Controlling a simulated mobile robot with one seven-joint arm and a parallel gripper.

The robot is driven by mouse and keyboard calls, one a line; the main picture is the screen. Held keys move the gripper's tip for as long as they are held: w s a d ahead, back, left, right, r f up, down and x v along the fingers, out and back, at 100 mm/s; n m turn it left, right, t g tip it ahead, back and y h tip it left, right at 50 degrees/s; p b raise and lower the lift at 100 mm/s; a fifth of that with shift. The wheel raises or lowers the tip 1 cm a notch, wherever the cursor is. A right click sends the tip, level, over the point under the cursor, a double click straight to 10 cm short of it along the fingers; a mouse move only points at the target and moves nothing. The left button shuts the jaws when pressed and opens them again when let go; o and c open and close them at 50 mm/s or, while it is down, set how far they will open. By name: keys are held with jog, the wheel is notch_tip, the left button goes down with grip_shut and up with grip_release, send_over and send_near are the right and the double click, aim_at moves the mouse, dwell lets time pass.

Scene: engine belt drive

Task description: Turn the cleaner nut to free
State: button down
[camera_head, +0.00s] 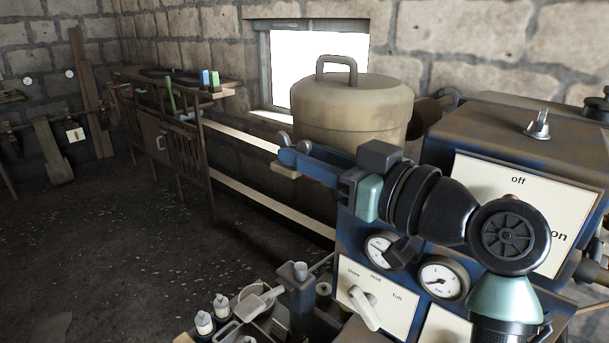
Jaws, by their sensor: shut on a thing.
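My gripper (290,157) reaches in from the right, its blue fingers pointing left in front of the lower left of a tan drum (350,105) with a handle on its lid. The fingers are shut on a small grey lobed piece (284,138), which looks like the cleaner nut. Its lobes show just above the fingertips; the rest is hidden by the fingers. A small tan block (286,171) shows just below the fingertips. Whether the nut is loose or tight cannot be told.
A blue-grey box with an upright winged fitting (538,126) on top stands right. Below my wrist are gauges (442,279) and a lever panel (378,303). Bottles (205,323) and tools crowd the bottom. A wooden bench (175,78) stands back left; the floor (110,230) between is clear.

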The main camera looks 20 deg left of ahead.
jog(key=shift+n+g+b, duration=0.3)
jog(key=shift+n+g, duration=0.1)
jog(key=shift+g, duration=0.2)
jog(key=c, duration=0.7)
grip_release()
jog(key=b+v, duration=0.1)
jog(key=v, duration=0.5)
jog(key=b+v, duration=0.1)
jog(key=v, duration=0.6)
jog(key=shift+w+f, duration=0.1)
jog(key=shift+f, duration=0.15)
